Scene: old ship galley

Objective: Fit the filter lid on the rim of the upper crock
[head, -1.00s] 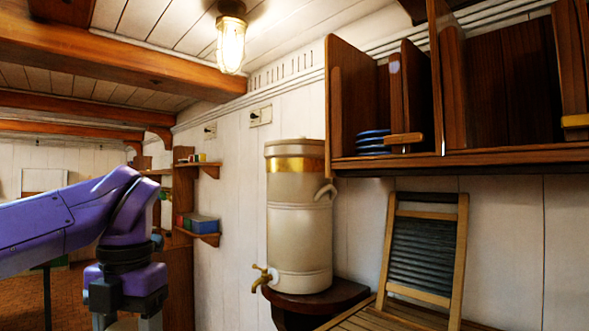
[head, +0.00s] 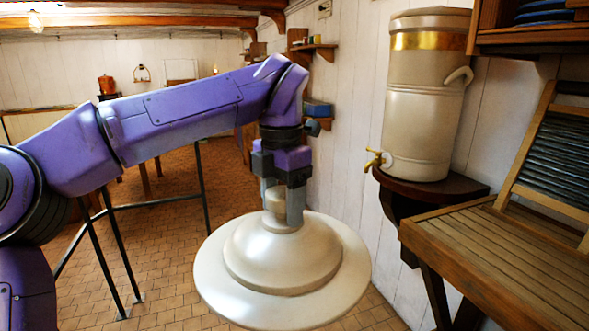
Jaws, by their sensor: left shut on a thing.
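The filter lid (head: 283,258) is a wide, cream, domed disc with a knob on top. My left gripper (head: 283,205) points down and is shut on the lid's knob, holding the lid level in the air over the tiled floor. The upper crock (head: 428,75) is the top part of a tall cream stoneware filter with a gold band. It stands to the right of the lid, farther off, against the wall. The crock's rim is near the top of the picture; its inside is not visible. My right gripper is not in view.
The filter stands on a dark wooden bracket shelf (head: 460,190), with a brass tap (head: 376,158) on its left. A slatted wooden counter (head: 500,245) with a washboard (head: 565,160) is at right. A wall cupboard (head: 490,30) hangs close right of the crock.

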